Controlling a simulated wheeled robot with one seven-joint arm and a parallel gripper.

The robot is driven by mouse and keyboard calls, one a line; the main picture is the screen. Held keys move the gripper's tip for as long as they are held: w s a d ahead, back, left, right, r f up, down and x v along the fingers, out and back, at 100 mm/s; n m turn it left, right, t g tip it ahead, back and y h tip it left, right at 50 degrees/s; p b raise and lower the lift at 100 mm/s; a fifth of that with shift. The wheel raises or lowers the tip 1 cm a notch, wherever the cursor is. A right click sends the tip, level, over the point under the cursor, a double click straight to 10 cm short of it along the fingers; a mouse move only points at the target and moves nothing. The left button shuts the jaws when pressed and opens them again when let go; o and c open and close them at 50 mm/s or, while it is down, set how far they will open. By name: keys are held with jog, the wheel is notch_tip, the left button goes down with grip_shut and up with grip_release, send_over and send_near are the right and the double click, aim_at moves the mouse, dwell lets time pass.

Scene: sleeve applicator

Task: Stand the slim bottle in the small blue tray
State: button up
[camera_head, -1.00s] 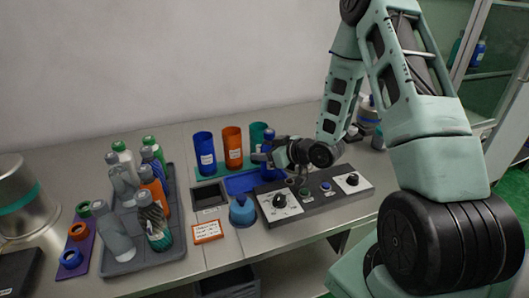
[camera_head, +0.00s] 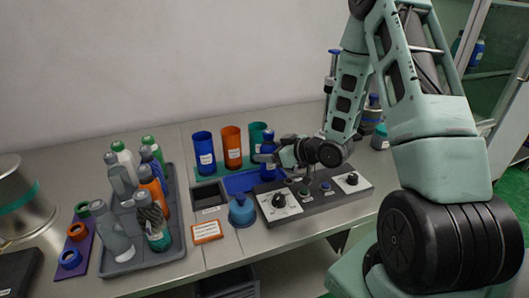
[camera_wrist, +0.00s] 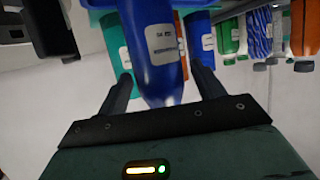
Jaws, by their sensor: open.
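The slim blue bottle (camera_head: 268,143) with a white label stands upright at the right end of the small blue tray (camera_head: 240,182). Its base is partly hidden in the head view, so I cannot fully tell how it rests in the tray. In the wrist view the bottle (camera_wrist: 155,45) shows large, with its label towards me. My gripper (camera_head: 266,160) is open beside the bottle. In the wrist view its two fingers (camera_wrist: 162,78) stand apart, one on each side of the bottle, with gaps visible.
Blue, orange and teal cups (camera_head: 232,147) stand behind the tray. A control box (camera_head: 312,200) with knobs lies in front, under my wrist. A blue domed object (camera_head: 242,211) and a black bin (camera_head: 209,197) are nearby. A grey tray (camera_head: 172,235) of several bottles is left.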

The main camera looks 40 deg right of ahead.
jog(key=v, duration=0.7)
jog(key=p+v, duration=0.2)
jog(key=p, duration=0.4)
jog(key=shift+s+r, duration=0.1)
jog(key=shift+s, duration=0.15)
jog(key=shift+w, duration=0.1)
